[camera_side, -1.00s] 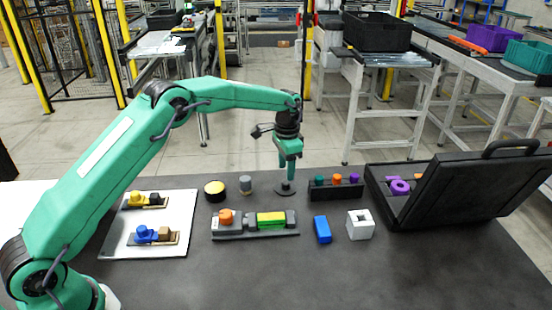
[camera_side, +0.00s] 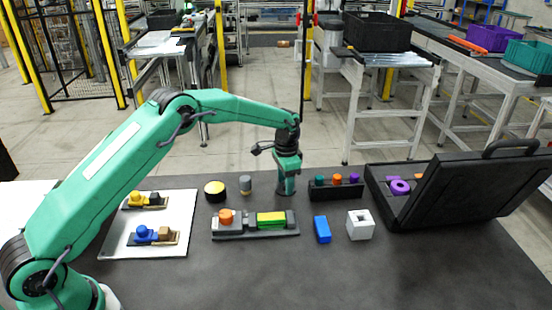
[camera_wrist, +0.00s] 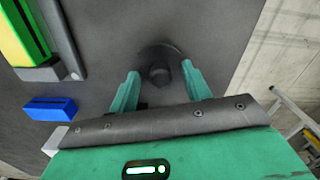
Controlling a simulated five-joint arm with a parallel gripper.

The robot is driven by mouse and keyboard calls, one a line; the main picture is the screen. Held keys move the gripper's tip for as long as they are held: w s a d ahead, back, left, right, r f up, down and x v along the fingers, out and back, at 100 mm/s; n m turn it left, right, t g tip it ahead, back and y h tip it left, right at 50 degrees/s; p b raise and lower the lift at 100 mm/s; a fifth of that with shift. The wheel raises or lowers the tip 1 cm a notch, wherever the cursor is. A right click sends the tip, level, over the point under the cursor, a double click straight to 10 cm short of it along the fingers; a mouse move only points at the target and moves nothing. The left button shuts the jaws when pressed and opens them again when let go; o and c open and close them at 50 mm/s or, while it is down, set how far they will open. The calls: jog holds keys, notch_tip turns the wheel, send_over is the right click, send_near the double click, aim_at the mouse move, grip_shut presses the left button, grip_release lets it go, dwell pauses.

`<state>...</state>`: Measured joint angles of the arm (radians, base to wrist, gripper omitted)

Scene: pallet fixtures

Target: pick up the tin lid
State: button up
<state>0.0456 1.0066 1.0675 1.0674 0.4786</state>
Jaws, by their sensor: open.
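The tin lid (camera_wrist: 160,52) is a dark grey disc with a round knob on top, lying on the dark table in the wrist view. My gripper (camera_wrist: 160,72) is open, with one green finger on each side of the knob and gaps visible between fingers and knob. In the side view my gripper (camera_side: 286,188) points straight down at the lid's place and hides most or all of the lid. I cannot tell whether the fingertips touch the lid.
A grey cylinder (camera_side: 245,186) and a yellow-topped round tin (camera_side: 215,192) stand to the left. A black holder with coloured pegs (camera_side: 336,190) is close on the right. A fixture with a green-yellow block (camera_side: 270,220), a blue block (camera_side: 322,229) and a white square block (camera_side: 360,225) lie in front.

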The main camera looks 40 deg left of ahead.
grip_shut()
jog(key=shift+r, duration=0.15)
jog(key=shift+r, duration=0.65)
jog(key=r, duration=0.3)
jog(key=shift+s+d, duration=0.15)
jog(key=shift+d, duration=0.15)
jog(key=s+d+r, duration=0.6)
jog(key=d, duration=0.3)
jog(key=shift+r, duration=0.25)
